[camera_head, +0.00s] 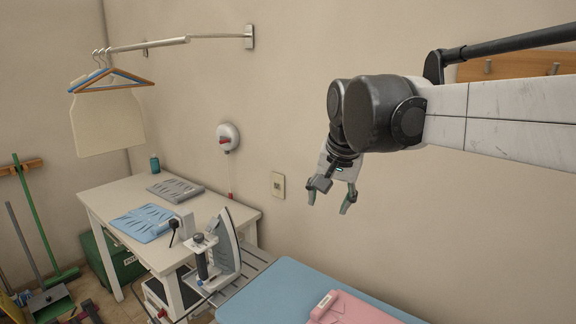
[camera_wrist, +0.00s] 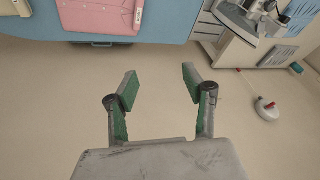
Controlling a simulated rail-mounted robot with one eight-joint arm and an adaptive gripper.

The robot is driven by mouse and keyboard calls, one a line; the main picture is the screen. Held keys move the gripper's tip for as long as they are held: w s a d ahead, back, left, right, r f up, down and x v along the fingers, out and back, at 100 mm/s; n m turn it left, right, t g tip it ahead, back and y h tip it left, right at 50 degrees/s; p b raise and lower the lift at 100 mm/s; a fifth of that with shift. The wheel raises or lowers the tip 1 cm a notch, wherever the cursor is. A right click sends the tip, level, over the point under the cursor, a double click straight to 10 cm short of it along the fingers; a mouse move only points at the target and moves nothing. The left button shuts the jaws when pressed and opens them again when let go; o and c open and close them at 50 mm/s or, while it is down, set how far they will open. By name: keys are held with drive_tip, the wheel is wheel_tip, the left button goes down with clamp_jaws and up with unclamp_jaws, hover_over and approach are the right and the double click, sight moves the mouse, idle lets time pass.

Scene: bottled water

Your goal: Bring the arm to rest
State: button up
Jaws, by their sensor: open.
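My gripper (camera_head: 331,197) hangs from my raised arm at the right of the head view, in front of the beige wall. Its two fingers are apart with nothing between them. In the wrist view, my gripper (camera_wrist: 157,85) shows two green-padded fingers spread open, with bare wall behind the gap. It is apart from the blue ironing board (camera_head: 270,291), which lies below it in the head view.
A folded pink garment (camera_head: 350,309) lies on the board. An iron (camera_head: 226,250) stands upright beside it. A white table (camera_head: 106,195) holds blue and grey folded items. A rail with hangers (camera_head: 150,44) is on the wall. The space around my gripper is clear.

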drive_tip(key=s+d+f+n+t, duration=0.1)
drive_tip(key=s+d+f, duration=0.2)
drive_tip(key=s+f, duration=0.2)
drive_tip(key=s+d+f+n+b, duration=0.1)
drive_tip(key=s+d+f, duration=0.3)
drive_tip(key=s, duration=0.6)
drive_tip(key=s+d+f+n+t, duration=0.1)
drive_tip(key=s+d+f, duration=0.3)
drive_tip(key=s+f, duration=0.2)
drive_tip(key=shift+s+f+t+h, duration=0.15)
drive_tip(key=shift+s+t+h, duration=0.2)
drive_tip(key=shift+s, duration=0.35)
